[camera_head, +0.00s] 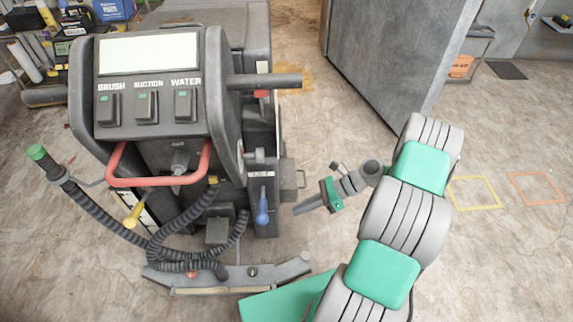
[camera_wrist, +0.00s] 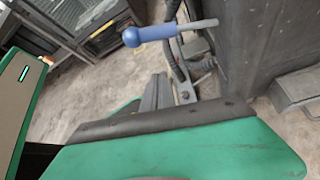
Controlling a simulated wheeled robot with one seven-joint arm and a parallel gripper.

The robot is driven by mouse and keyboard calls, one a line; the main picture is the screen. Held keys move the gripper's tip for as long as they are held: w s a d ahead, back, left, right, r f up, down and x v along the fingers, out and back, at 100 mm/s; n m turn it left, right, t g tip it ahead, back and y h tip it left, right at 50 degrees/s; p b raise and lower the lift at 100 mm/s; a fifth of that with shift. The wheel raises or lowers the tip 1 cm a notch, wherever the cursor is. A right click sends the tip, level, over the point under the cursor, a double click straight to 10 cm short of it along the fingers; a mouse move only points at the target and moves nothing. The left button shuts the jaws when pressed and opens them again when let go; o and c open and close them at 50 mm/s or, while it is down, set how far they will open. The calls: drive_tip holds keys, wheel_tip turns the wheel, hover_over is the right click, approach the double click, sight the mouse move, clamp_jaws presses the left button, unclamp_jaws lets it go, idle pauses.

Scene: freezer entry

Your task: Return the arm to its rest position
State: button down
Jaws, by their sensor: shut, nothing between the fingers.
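My arm reaches up from the lower right in the head view, with grey and green links. It bends at the top, and its forearm is largely hidden behind the upper link. My gripper (camera_head: 303,208) is shut and empty. It points left toward the floor machine (camera_head: 150,90), just right of its side, with visible floor around it. It looks apart from the machine. In the wrist view a blue-ended lever (camera_wrist: 160,34) of the machine shows at the top; it also shows in the head view (camera_head: 262,208). The fingertips are not clear in the wrist view.
The machine has a red handle (camera_head: 160,182), a coiled black hose (camera_head: 105,215) and a low squeegee bar (camera_head: 228,278) near my base. A grey door panel (camera_head: 390,60) stands behind. Yellow (camera_head: 475,193) and orange (camera_head: 537,187) floor outlines lie right, where the floor is clear.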

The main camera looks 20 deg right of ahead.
wheel_tip(320, 180, up, 14)
drive_tip(key=w+a+n+g+h+p, duration=0.1)
drive_tip(key=w+a+n+h+p, duration=0.1)
drive_tip(key=n+h+p, duration=0.35)
drive_tip(key=s+a+r+n+t+h+p, duration=0.1)
drive_tip(key=s+a+r+n+h+p, duration=0.1)
drive_tip(key=r+n, duration=0.6)
drive_tip(key=s+a+r+n+t+h+p, duration=0.1)
drive_tip(key=s+r+n+h+p, duration=0.3)
drive_tip(key=r, duration=1.3)
drive_tip(key=s+n+t+p, duration=0.1)
drive_tip(key=s+n+p, duration=0.2)
drive_tip(key=n, duration=0.2)
drive_tip(key=shift+s+a+r+p, duration=0.15)
drive_tip(key=shift+a+r+p, duration=0.1)
drive_tip(key=shift+a+p, duration=0.15)
drive_tip(key=shift+d+n+h, duration=0.1)
drive_tip(key=shift+n+h, duration=0.15)
